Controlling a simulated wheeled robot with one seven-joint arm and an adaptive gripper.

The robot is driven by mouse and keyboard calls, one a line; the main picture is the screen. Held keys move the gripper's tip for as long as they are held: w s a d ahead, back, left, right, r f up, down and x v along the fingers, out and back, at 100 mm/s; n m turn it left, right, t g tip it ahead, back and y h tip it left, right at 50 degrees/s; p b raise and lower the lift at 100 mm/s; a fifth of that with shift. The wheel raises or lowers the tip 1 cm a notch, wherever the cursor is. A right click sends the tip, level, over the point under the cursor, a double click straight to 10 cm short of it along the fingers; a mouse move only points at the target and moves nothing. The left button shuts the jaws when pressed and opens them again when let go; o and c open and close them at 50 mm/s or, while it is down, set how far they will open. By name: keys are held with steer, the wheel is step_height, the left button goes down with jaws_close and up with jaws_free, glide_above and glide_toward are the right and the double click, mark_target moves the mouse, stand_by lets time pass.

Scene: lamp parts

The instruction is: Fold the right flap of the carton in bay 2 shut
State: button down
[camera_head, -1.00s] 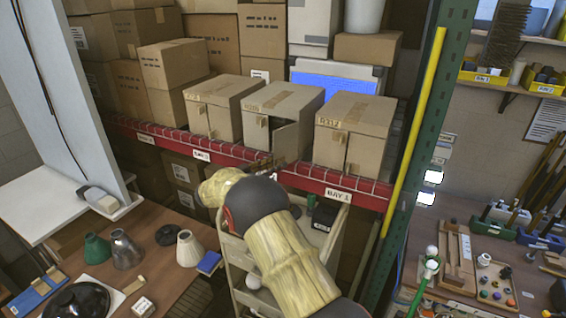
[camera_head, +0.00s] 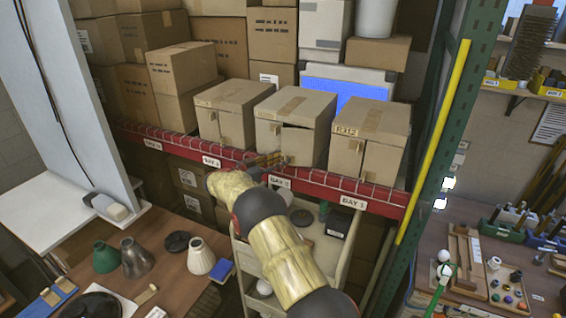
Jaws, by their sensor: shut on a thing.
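The carton in bay 2 (camera_head: 305,104) is the middle of three brown cartons on the red-edged shelf, above the BAY 2 label (camera_head: 279,181). Its left flap lies flat across the front. Its right flap (camera_head: 299,147) stands almost level with the front, with a thin dark gap along its top. My gripper (camera_head: 268,160) is small and partly hidden behind my wrist, low at the carton's front near the flap's free edge. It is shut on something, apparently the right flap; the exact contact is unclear.
A cart (camera_head: 332,262) stands below the shelf. A green rack post (camera_head: 452,130) with a yellow strip rises at right. Lampshades (camera_head: 137,258) stand on the table at left.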

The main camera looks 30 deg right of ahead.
steer(key=shift+w+d, duration=0.25)
steer(key=shift+w, duration=0.45)
steer(key=c, duration=1.9)
jaws_free()
steer(key=o, duration=0.3)
steer(key=shift+w+a, duration=0.1)
steer(key=shift+a, duration=0.25)
steer(key=shift+o, duration=0.3)
steer(key=shift+d, duration=0.1)
